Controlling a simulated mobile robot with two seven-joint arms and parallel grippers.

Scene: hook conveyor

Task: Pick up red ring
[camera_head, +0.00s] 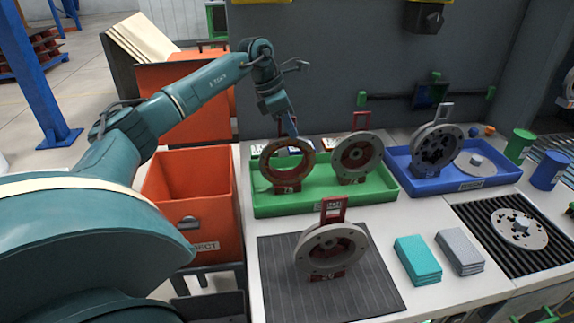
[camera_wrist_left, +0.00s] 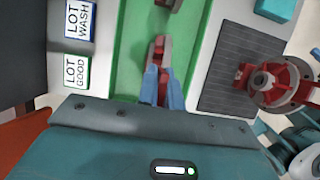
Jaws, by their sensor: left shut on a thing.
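The red ring (camera_head: 306,158) stands upright at the left end of the green tray (camera_head: 262,207), with a labelled red foot below it. My left gripper (camera_head: 294,132) comes down from above and is shut on the ring's top rim. In the left wrist view its two blue fingers (camera_wrist_left: 162,88) pinch the red ring (camera_wrist_left: 159,50), seen edge-on from above. The ring's foot appears to be in or just over the tray; I cannot tell if it is clear of the floor. My right gripper is not in view.
A grey-and-red ring (camera_head: 357,177) stands right of it in the green tray. Another ring (camera_head: 330,262) stands on the dark mat (camera_head: 374,288) in front. A blue tray (camera_head: 483,183) is at the right, and an orange bin (camera_head: 190,222) is at the left.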

